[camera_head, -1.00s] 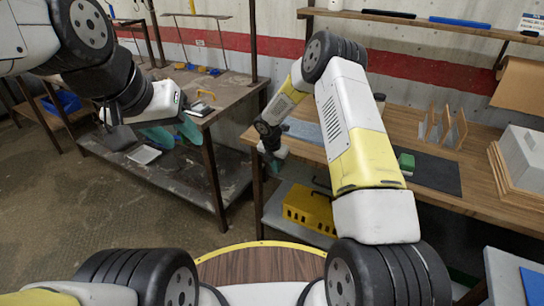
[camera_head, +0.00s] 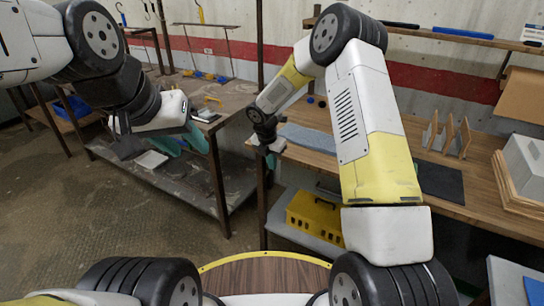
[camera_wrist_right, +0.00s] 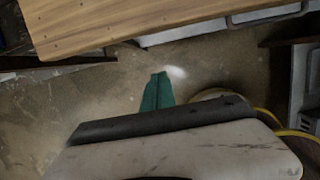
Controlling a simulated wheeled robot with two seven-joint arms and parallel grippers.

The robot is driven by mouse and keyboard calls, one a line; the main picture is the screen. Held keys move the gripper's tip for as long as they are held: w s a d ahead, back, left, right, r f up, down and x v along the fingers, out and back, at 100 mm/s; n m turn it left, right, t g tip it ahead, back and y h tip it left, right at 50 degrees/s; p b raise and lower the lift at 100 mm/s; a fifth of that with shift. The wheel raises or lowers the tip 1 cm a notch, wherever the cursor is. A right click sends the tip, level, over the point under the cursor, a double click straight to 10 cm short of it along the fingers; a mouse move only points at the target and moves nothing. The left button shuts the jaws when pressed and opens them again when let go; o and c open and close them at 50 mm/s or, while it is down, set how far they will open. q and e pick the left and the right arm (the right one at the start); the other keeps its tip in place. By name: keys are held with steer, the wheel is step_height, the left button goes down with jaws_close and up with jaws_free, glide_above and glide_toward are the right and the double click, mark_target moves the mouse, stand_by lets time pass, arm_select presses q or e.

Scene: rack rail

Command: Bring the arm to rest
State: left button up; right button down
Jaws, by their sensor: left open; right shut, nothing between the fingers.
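My right arm reaches up and over the wooden bench at the right in the head view. Its gripper (camera_head: 271,161) hangs by the bench's left end, partly hidden and small there. In the right wrist view the teal fingers of that gripper (camera_wrist_right: 157,92) are together with nothing between them, above the bare floor. My left gripper (camera_head: 182,141) is open and empty, with teal fingers apart, in front of the metal workbench at the left.
The wooden bench (camera_head: 483,190) carries a dark mat (camera_head: 440,182), wooden dividers (camera_head: 447,136) and a grey box (camera_head: 525,158). A yellow crate (camera_head: 316,215) sits on the low shelf beneath. The metal workbench (camera_head: 228,105) stands left. Floor between is clear.

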steer(key=s+d+r+m, duration=0.3)
steer(key=s+r+m, duration=0.15)
steer(key=r, duration=0.35)
steer(key=s+d+r+m+t, duration=0.1)
steer(key=s+d+r+m, duration=0.3)
steer(key=r, duration=0.4)
steer(key=s+d+r+m, duration=0.2)
steer(key=s+r+m, duration=0.35)
steer(key=r, duration=0.25)
steer(key=s+d+r+m+t+y, duration=0.1)
steer(key=s+r+m, duration=0.2)
steer(key=s+m, duration=0.4)
steer(key=s+d+r+m+t+y, duration=0.1)
steer(key=s+r+m+y, duration=0.1)
steer(key=s+m, duration=0.6)
steer(key=s+r, duration=0.1)
steer(key=s, duration=0.3)
steer(key=shift+s+d+t+y, duration=0.15)
steer(key=shift+t+y, duration=0.15)
steer(key=shift+t, duration=0.1)
steer(key=shift+r, duration=0.1)
